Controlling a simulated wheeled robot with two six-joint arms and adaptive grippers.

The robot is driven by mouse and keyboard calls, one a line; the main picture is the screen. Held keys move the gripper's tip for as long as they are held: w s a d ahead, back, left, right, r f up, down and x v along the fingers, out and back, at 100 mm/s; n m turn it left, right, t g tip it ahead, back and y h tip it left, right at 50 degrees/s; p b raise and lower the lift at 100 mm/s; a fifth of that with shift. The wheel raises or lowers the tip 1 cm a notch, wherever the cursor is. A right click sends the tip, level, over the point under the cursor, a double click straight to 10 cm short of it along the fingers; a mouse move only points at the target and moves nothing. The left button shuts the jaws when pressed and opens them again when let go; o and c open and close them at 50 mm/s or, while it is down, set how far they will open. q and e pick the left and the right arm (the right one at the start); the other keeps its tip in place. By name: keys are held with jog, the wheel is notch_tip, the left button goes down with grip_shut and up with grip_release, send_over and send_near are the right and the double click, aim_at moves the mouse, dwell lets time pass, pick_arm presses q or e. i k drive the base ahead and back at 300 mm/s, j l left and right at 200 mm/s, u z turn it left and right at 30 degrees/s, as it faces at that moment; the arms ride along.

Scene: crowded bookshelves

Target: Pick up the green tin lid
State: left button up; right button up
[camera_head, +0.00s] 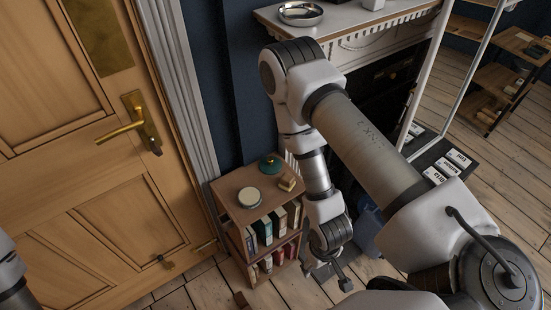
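The green tin lid (269,164) lies on top of a small wooden bookcase (225,187), near its back edge, with a small knob-like spot on it. A round cream-topped tin (249,197) sits in front of it, to the left. My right gripper (335,275) hangs low to the right of the bookcase, below its top and apart from the lid. It is small in view, and I cannot tell whether its fingers are open. Only a piece of my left arm shows at the left edge; its gripper is out of view.
A small tan block (287,184) lies right of the lid. Books (265,230) fill the shelves below. A wooden door (90,150) stands to the left. A fireplace mantel (345,22) with a metal bowl (300,13) is behind my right arm. A blue bin (368,238) stands right.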

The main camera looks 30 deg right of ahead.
aim_at(270, 164)
jog(key=l+z, duration=0.3)
jog(key=l, duration=2.5)
jog(key=i+l, duration=0.1)
jog(key=l, duration=0.2)
jog(key=i+l+z, duration=0.15)
jog(key=l, duration=0.15)
